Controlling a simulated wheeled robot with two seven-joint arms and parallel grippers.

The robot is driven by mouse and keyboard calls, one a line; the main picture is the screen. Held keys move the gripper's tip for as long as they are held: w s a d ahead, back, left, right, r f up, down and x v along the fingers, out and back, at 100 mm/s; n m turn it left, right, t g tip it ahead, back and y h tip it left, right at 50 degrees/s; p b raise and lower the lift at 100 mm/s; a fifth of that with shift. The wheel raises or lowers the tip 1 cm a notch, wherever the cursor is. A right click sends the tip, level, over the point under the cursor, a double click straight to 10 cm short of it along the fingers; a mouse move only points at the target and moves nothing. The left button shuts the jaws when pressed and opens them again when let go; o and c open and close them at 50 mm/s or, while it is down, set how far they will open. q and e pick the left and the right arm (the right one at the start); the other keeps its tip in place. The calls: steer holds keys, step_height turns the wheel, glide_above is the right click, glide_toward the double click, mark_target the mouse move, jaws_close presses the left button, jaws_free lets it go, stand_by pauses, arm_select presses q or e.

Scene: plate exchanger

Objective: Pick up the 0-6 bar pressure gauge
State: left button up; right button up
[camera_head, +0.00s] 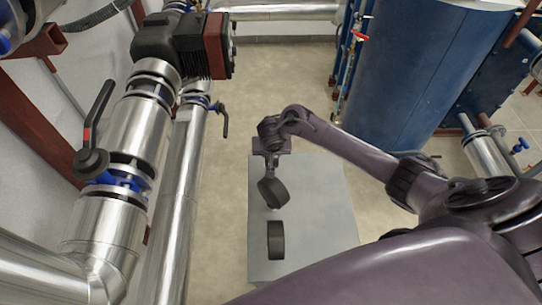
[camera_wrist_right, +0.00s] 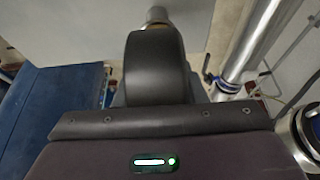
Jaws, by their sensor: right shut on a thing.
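My right gripper (camera_head: 271,165) is shut on a black round pressure gauge (camera_head: 272,192). It holds this gauge tilted over the grey table, and the gauge looks raised above the top. In the right wrist view the held gauge (camera_wrist_right: 155,65) shows its dark rounded case, with a silver stem (camera_wrist_right: 158,15) at its far end. A second black gauge (camera_head: 276,240) is on the table, nearer to me and apart from the held one. Neither dial face shows, so I cannot tell which one reads 0-6 bar. My left gripper is not in view.
The grey table (camera_head: 325,215) is mostly bare to the right of the gauges. Silver pipes (camera_head: 180,200) and a black-handled valve (camera_head: 92,160) stand to the left. A large blue tank (camera_head: 410,75) stands at the back right. Open floor (camera_head: 285,75) lies behind the table.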

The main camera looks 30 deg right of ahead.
jaws_close()
steer(key=shift+r, duration=0.1)
